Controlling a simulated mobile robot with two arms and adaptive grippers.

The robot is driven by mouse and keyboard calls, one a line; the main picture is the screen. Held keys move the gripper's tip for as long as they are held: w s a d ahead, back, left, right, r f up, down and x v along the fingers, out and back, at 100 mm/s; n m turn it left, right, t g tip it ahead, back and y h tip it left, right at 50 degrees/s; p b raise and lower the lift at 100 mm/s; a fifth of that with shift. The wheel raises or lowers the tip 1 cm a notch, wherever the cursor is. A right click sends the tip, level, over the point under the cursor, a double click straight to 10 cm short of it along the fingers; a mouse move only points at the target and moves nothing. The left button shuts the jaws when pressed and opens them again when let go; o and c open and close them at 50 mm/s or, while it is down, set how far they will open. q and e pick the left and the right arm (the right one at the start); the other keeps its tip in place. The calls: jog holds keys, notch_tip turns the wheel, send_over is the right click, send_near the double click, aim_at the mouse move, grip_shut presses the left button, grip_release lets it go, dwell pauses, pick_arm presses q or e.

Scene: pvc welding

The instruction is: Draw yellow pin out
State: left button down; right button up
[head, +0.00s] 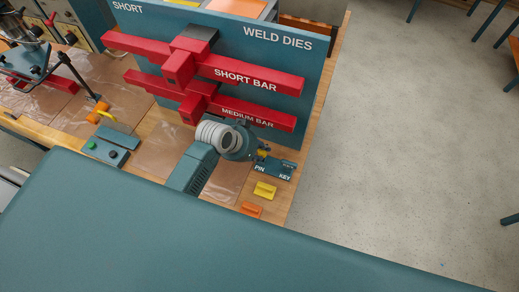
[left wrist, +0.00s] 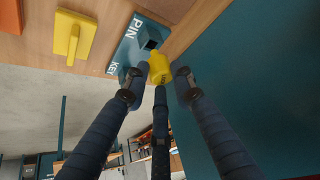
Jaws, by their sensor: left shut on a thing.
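The yellow pin (left wrist: 160,68) is between the fingertips of my left gripper (left wrist: 158,82) in the left wrist view. The fingers are shut on it. In the head view my left gripper (head: 261,153) is above the teal PIN KEY plate (head: 276,169), with a little yellow showing at its tips. In the left wrist view the plate (left wrist: 128,47) carries a teal block with a dark opening (left wrist: 150,42). The pin's narrow end lies close to this opening. I cannot tell whether the end is still inside it. My right gripper is not in view.
A yellow block (head: 264,190) and an orange block (head: 251,209) lie on the wooden bench near its right edge. The teal WELD DIES board (head: 318,50) with red bars (head: 250,77) stands close behind my gripper. Open floor lies to the right.

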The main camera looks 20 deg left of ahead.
pick_arm(q)
jog(key=shift+f+b, duration=0.75)
jog(key=shift+f, duration=0.85)
jog(key=c, duration=1.4)
grip_release()
jog(key=shift+o, duration=0.2)
jog(key=shift+s+r, duration=0.1)
jog(key=shift+r, duration=0.05)
jog(key=v, duration=1.1)
jog(key=shift+s+r, duration=0.2)
jog(key=shift+r, duration=0.05)
jog(key=shift+a, duration=0.2)
